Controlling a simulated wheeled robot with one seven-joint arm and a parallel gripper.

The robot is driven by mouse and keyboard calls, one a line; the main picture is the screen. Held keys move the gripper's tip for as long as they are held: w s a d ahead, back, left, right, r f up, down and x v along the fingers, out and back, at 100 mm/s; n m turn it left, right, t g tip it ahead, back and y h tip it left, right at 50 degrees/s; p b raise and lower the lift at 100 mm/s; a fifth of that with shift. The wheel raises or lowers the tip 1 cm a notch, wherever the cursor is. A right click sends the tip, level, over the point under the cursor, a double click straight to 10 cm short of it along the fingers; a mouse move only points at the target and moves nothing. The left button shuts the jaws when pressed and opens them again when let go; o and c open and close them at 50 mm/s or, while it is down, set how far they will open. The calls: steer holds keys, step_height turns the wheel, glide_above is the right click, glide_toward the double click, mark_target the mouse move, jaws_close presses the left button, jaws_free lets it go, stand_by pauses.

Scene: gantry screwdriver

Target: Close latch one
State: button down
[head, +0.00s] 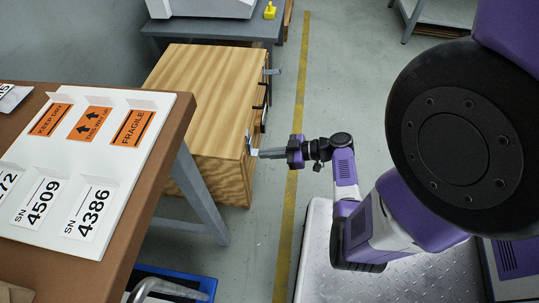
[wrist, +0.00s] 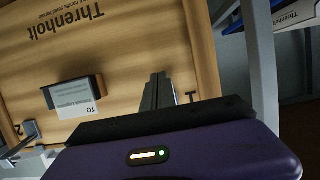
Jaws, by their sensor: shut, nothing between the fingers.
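A wooden crate (head: 195,95) stands on the floor; its latched side also fills much of the wrist view (wrist: 150,40), seen upside down. A metal latch (head: 248,142) sits at the crate's near end, right at my gripper's tip. A dark mark like a 1 (wrist: 191,97) shows there in the wrist view. My gripper (head: 259,153) is shut and empty; its fingers (wrist: 158,78) point at the crate face and hide part of this latch. I cannot tell whether they touch it. A second latch (head: 271,71) sticks out at the far end, and in the wrist view (wrist: 25,137) it has a 2 beside it.
A brown table (head: 150,170) with a white label board (head: 110,100) stands at the left, its leg (head: 200,190) close to the crate. A grey table (head: 215,30) is behind the crate. A label holder (wrist: 75,95) juts from the crate face.

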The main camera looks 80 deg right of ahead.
steer(key=shift+w+a, duration=0.1)
steer(key=shift+w, duration=0.1)
stand_by(0.5)
steer(key=shift+r+p, duration=0.5)
steer(key=shift+r, duration=0.35)
steer(key=p+v, duration=0.1)
steer(key=v, duration=0.6)
steer(key=shift+s, duration=0.4)
